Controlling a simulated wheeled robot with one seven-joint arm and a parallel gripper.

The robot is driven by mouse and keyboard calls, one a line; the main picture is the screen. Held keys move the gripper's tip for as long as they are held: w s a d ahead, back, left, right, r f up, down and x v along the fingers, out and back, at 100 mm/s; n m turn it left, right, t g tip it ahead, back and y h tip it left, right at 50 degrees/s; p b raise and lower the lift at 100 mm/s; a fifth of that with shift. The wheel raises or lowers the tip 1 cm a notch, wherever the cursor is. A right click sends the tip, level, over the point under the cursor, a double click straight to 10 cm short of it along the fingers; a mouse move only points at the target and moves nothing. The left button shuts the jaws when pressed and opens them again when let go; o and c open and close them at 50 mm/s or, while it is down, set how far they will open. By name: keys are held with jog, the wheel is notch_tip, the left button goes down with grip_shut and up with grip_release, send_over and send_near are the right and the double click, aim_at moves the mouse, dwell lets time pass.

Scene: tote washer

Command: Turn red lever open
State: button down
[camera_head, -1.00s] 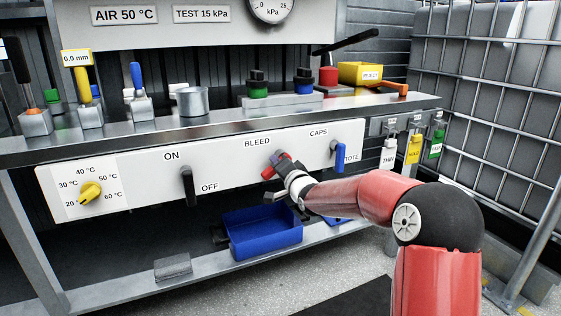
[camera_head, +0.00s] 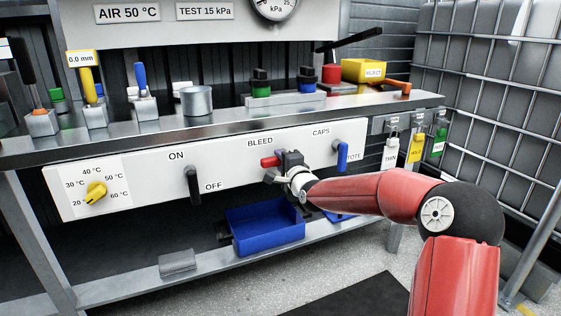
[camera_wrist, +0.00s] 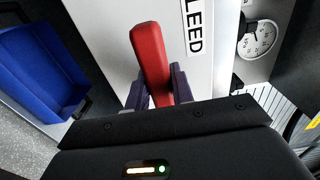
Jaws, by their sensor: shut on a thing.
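The red lever (camera_head: 268,161) is on the white front panel (camera_head: 222,165), under the BLEED label. In the head view it points left, lying nearly level. In the wrist view the red lever (camera_wrist: 150,58) reaches out between the fingers of my gripper (camera_wrist: 160,90). My gripper (camera_head: 284,164) is at the lever in the head view and shut on it. The lever's pivot and its inner end are hidden by the fingers and the gripper body.
A black ON/OFF lever (camera_head: 193,185) is to the left and a blue lever (camera_head: 342,155) under CAPS is close on the right. A blue bin (camera_head: 264,228) stands below. The steel counter edge (camera_head: 220,127) runs above the panel.

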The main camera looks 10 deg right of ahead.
dwell(0.3)
jog(key=c, duration=1.2)
grip_release()
jog(key=v, duration=0.7)
jog(key=shift+s+d+b, duration=0.15)
jog(key=shift+s+b, duration=0.15)
jog(key=shift+s, duration=0.05)
